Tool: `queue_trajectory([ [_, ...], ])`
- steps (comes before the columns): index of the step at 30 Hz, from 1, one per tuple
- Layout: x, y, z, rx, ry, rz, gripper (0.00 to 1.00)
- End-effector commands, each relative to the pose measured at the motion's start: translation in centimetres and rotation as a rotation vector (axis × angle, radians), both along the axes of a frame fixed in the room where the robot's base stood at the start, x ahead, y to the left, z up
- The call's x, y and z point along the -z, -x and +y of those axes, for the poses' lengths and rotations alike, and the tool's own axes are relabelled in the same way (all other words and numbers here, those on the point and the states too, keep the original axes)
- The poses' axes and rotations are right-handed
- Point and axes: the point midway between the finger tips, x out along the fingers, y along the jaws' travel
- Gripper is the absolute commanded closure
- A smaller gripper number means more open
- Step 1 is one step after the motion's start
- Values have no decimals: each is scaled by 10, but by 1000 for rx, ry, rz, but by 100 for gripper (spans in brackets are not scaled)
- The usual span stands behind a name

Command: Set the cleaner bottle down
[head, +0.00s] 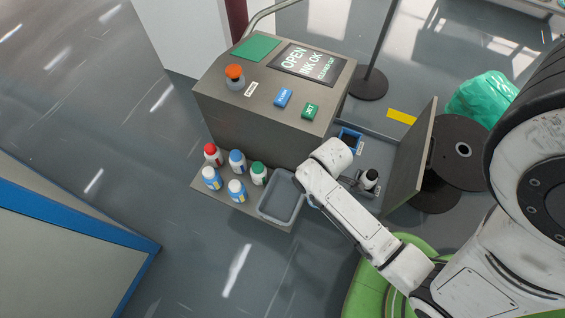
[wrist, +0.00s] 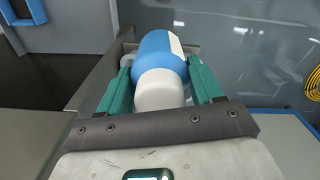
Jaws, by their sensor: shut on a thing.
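In the wrist view my gripper (wrist: 161,76) is shut on the cleaner bottle (wrist: 160,90), its teal fingers on either side. The bottle is blue and white, with a white rounded end toward the camera. Its far end and what lies under it are hidden, so I cannot tell whether it touches a surface.
The open door (head: 410,160) stands to the right. Several capped bottles (head: 237,162) and a grey tray (head: 281,200) sit on the front shelf (head: 243,209).

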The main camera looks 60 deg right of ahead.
Motion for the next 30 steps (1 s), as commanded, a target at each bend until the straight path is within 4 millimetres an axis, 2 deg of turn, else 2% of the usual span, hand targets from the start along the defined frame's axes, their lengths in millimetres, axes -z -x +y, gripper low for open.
queue_trajectory([
  [2, -4, 14, -4, -10, 0, -1, 73],
  [5, -2, 15, -7, -18, 0, -2, 73],
  [8, 5, 1, -10, -21, 0, -5, 73],
  [18, 39, -75, -22, -21, 0, -3, 73],
  [24, 75, -100, -26, -20, -1, -1, 73],
  [30, 89, -112, -27, -20, -1, -1, 73],
])
